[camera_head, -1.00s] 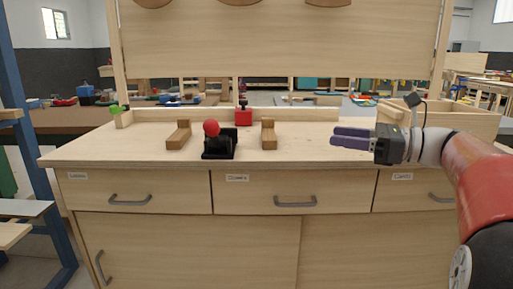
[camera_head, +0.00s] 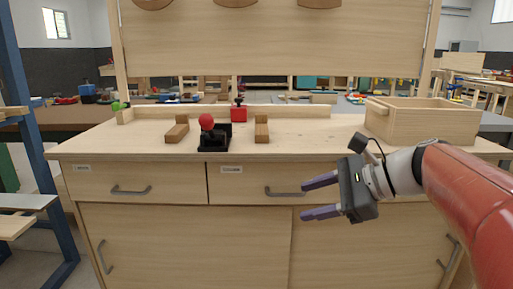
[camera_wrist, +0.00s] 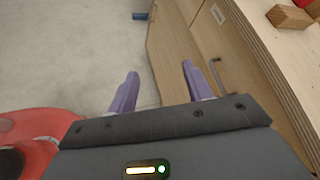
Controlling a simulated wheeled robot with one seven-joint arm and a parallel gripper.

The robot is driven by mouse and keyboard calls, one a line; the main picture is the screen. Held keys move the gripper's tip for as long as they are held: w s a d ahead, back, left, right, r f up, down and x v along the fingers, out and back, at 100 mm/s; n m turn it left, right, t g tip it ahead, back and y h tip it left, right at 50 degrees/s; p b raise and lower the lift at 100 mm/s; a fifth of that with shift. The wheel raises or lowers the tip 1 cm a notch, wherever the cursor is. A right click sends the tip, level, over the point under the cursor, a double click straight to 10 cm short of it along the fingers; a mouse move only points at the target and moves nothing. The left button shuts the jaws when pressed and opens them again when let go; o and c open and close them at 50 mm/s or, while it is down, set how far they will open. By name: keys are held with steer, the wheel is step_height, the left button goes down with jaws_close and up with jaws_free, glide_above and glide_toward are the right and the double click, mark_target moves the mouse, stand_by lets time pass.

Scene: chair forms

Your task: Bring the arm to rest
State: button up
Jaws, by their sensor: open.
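My gripper (camera_head: 322,197) is in front of the cabinet's drawers, below the worktop edge, at the right of the head view. Its two purple fingers are spread apart with nothing between them. In the wrist view my gripper (camera_wrist: 156,88) also shows open and empty, with the grey floor and the cabinet front beyond it. My red and white arm reaches in from the right edge of the head view.
The wooden workbench (camera_head: 330,146) holds two wooden blocks (camera_head: 177,129) (camera_head: 261,129), a black device with a red ball (camera_head: 206,122), a red item (camera_head: 239,114) and an open wooden box (camera_head: 425,123). Drawer handles (camera_head: 285,192) stick out near my gripper.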

steer(key=s+d+f+n+h, duration=0.4)
steer(key=s+f+n+h, duration=0.7)
steer(key=s+f+n, duration=0.5)
steer(key=shift+d+f+n+t, duration=0.2)
steer(key=shift+f+n+t, duration=0.15)
steer(key=shift+n, duration=0.15)
stand_by(0.6)
